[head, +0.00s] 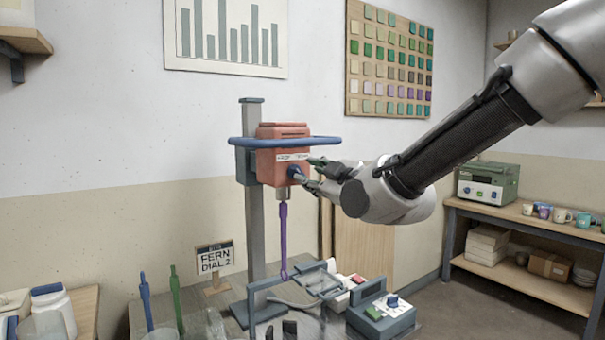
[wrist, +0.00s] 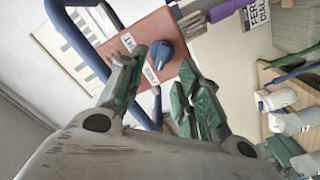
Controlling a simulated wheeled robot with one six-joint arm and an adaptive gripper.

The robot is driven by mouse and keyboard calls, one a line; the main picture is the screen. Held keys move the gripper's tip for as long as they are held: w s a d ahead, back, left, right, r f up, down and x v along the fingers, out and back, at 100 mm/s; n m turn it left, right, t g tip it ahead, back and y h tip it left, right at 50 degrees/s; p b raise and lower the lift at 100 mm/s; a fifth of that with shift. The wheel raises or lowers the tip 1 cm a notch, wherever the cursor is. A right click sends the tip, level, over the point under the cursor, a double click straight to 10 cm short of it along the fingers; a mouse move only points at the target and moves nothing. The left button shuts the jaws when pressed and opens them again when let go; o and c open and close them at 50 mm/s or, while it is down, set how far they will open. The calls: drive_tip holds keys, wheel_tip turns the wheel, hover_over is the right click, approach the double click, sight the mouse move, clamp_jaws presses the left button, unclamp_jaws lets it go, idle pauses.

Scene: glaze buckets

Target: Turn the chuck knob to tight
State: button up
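The chuck knob is a round blue knob (head: 293,172) on the front of the red mixer head (head: 283,148). I cannot tell whether a finger touches the mixer head.
A blue guard bar (head: 240,141) runs around the mixer head. A purple paddle (head: 284,240) hangs below it. A sign (head: 215,260) reads FERN DIAL 2. A grey-green box with a dial (head: 381,315) sits on the bench. A shelf with cups (head: 520,228) stands right.

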sight(300, 172)
drive_tip(key=x, duration=0.5)
drive_tip(key=shift+a, duration=0.1)
drive_tip(key=shift+c, duration=0.2)
clamp_jaws()
